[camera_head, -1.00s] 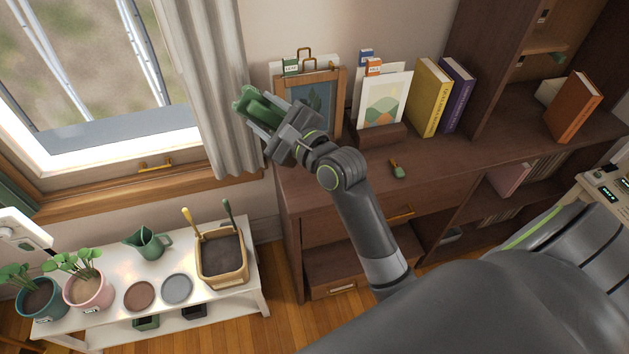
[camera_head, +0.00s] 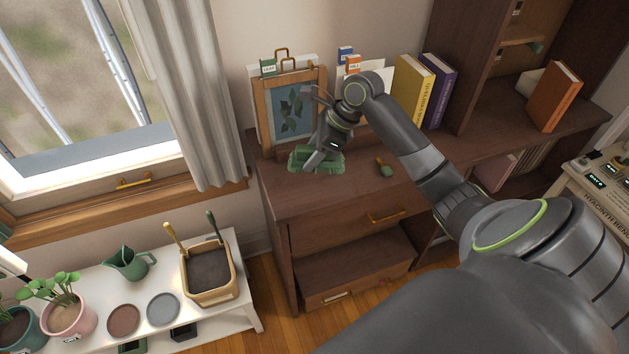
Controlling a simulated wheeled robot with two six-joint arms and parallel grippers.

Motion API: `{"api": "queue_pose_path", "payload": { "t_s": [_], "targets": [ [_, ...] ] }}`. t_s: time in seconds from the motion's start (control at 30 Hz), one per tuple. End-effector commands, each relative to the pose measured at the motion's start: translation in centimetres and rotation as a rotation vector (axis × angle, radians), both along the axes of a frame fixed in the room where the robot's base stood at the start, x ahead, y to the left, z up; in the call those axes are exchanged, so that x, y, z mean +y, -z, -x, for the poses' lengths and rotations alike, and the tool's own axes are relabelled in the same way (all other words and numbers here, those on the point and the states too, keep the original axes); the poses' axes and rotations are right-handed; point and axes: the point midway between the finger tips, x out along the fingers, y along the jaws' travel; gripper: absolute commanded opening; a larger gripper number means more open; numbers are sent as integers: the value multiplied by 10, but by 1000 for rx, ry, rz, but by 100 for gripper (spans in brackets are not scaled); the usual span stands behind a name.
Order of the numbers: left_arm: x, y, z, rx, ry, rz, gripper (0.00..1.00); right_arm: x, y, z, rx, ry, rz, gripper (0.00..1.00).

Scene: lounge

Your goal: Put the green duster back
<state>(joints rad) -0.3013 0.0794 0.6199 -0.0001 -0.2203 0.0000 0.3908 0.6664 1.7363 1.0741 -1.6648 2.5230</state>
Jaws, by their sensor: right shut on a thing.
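My right gripper (camera_head: 322,152) is shut on the green duster (camera_head: 303,160), a chunky dark-green thing. The duster is level with the brown cabinet top (camera_head: 280,195), in front of the framed leaf picture. It looks on or just above the wood; I cannot tell which. The fingers hide part of it. My left gripper is not in view.
A small green-headed tool (camera_head: 385,170) lies on the cabinet top to the right. The framed leaf picture (camera_head: 290,108), yellow book (camera_head: 412,95) and purple book (camera_head: 437,92) stand behind. A white bench (camera_head: 215,318) with pots is at lower left. The cabinet's front left top is clear.

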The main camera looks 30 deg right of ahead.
Motion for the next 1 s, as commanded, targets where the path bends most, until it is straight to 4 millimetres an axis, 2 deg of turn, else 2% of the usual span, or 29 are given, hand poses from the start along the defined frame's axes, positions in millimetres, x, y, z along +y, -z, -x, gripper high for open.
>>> {"api": "queue_pose_path", "payload": {
  "t_s": [0.1,0.27,0.5,0.8,0.83,1.0],
  "targets": [
    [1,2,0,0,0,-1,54,1,23,1,3,1,-3,28],
    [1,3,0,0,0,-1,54,1,38,0,-1,0,-2,28],
    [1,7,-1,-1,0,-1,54,1,76,0,0,2,-2,28],
    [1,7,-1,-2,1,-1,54,1,81,0,-3,0,1,29],
    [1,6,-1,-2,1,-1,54,1,81,0,-3,-1,1,48],
    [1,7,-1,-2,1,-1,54,1,81,0,-3,0,1,68]
  ]
}}
